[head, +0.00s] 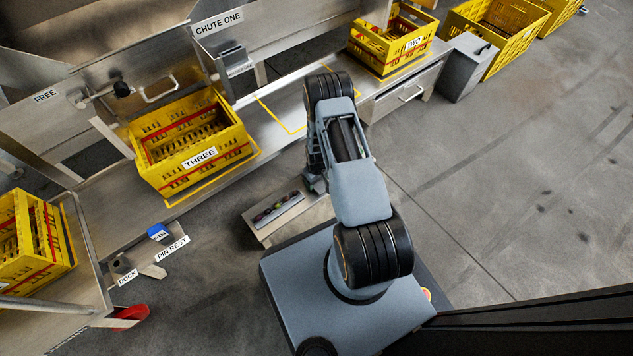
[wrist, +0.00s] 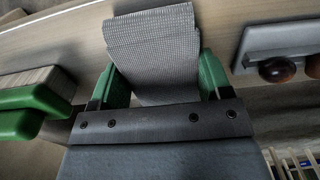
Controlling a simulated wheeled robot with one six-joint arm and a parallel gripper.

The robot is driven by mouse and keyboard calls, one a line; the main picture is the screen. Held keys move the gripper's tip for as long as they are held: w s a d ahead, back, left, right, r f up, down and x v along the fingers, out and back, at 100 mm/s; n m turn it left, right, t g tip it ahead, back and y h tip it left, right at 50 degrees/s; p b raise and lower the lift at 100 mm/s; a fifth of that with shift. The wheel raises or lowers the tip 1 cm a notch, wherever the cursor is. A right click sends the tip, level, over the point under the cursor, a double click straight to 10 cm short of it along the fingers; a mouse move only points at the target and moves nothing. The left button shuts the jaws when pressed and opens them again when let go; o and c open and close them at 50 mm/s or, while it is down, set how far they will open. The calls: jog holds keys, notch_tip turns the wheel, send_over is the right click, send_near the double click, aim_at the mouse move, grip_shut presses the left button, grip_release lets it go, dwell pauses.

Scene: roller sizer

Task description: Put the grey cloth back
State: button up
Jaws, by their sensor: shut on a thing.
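In the wrist view my gripper (wrist: 163,82) has two green fingers, one on each side of the grey cloth (wrist: 152,38). It is shut on the cloth, which is folded and has a fine woven pattern. The cloth reaches up beyond the fingertips over a pale, flat surface (wrist: 60,32). I cannot tell whether the cloth touches that surface. In the head view my arm hides the cloth and most of the gripper.
A grey tray (wrist: 262,36) with dark round pieces lies right. In the head view, yellow crate THREE (head: 190,145) stands on the bench, and a blue item (head: 159,232) lies by PIN REST.

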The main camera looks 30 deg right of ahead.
jog(key=shift+f, duration=0.15)
jog(key=o, duration=0.9)
